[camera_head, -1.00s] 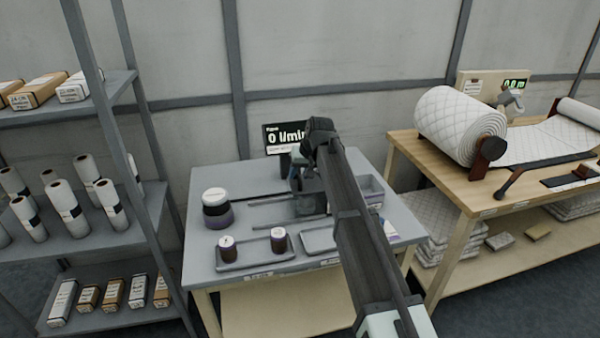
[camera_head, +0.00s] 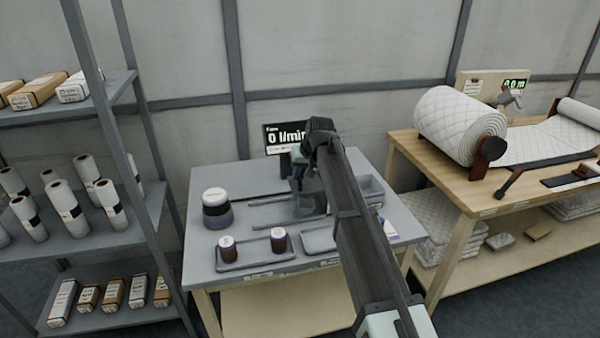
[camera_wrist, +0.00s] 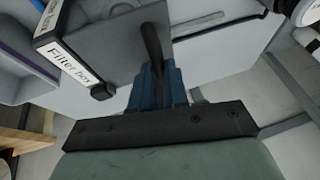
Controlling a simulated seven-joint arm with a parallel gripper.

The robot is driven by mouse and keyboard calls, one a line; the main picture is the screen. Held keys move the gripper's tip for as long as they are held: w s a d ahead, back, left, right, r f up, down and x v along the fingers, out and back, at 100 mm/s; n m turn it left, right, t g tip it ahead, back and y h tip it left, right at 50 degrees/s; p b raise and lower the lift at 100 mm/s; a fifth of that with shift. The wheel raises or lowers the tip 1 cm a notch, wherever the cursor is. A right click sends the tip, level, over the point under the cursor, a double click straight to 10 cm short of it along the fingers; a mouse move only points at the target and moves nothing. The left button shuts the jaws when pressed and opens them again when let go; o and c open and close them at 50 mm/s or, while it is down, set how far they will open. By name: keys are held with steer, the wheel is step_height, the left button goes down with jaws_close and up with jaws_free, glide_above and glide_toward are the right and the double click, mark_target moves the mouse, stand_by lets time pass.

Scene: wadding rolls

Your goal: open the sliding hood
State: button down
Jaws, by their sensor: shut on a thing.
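The sliding hood (camera_head: 312,206) is a grey box-like piece near the middle of the table, beside two parallel grey rails (camera_head: 270,201). My arm partly hides it. In the wrist view a grey panel (camera_wrist: 108,42), which looks like part of the hood, fills the upper middle, with a dark bar handle (camera_wrist: 153,42) at its right. My gripper (camera_wrist: 155,72) has blue fingers and is shut on this dark handle. In the head view my gripper (camera_head: 297,178) is small and mostly behind my wrist, so the grip shows best in the wrist view.
A black display (camera_head: 285,137) reading 0 l/min stands behind. A white-lidded jar (camera_head: 215,200) and a tray (camera_head: 228,264) with two dark jars stand left. A grey bin (camera_head: 371,188) is at right. A "Filter box" label (camera_wrist: 66,62) shows beside the panel.

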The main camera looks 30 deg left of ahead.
steer(key=s+a, duration=0.9)
steer(key=c, duration=1.1)
jaws_free()
steer(key=v, duration=1.4)
